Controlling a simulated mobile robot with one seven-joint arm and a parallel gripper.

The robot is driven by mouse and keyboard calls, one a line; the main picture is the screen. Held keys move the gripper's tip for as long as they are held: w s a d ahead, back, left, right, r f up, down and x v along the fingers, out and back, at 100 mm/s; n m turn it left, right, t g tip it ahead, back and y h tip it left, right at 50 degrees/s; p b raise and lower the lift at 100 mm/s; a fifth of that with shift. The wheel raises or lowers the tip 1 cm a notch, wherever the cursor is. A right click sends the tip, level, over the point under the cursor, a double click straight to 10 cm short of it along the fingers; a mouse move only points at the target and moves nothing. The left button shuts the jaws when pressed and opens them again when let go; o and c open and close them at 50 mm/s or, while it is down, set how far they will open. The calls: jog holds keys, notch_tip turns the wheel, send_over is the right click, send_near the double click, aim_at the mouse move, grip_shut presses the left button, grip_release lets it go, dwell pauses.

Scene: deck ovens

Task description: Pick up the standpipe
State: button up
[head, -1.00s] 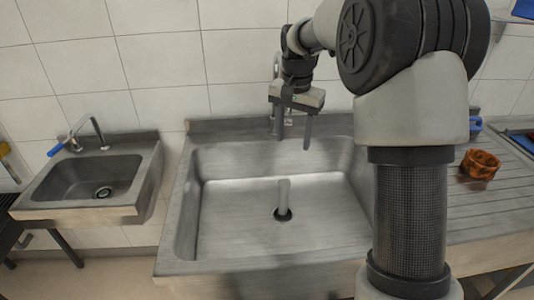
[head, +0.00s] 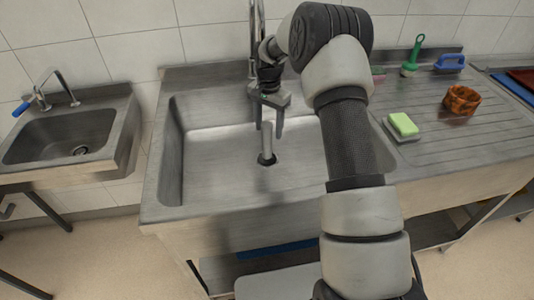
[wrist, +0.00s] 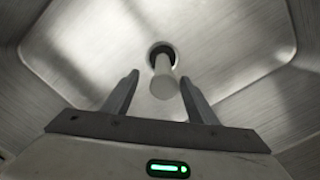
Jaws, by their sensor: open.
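The standpipe (head: 267,141) is a pale grey tube standing upright in the dark drain hole of the large sink (head: 205,165). My gripper (head: 268,121) is over the sink basin, pointing down, with its two fingers apart. In the head view the fingertips are close to the pipe's top end. In the wrist view the standpipe (wrist: 164,80) shows beyond the open fingers (wrist: 158,92), its top lying between the lines of the two fingers. Nothing is held. I cannot tell exactly how far the fingertips are from the pipe.
The sink walls surround the pipe, and a tall tap (head: 257,30) stands behind. A smaller sink (head: 60,140) is at left.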

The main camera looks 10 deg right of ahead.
aim_at(267, 138)
jog(key=shift+w+a+f, duration=0.1)
jog(key=shift+a+f, duration=0.05)
jog(key=shift+f, duration=1.35)
jog(key=shift+w+a+f, duration=0.1)
jog(key=shift+f, duration=1.35)
jog(key=shift+r, duration=0.1)
grip_shut()
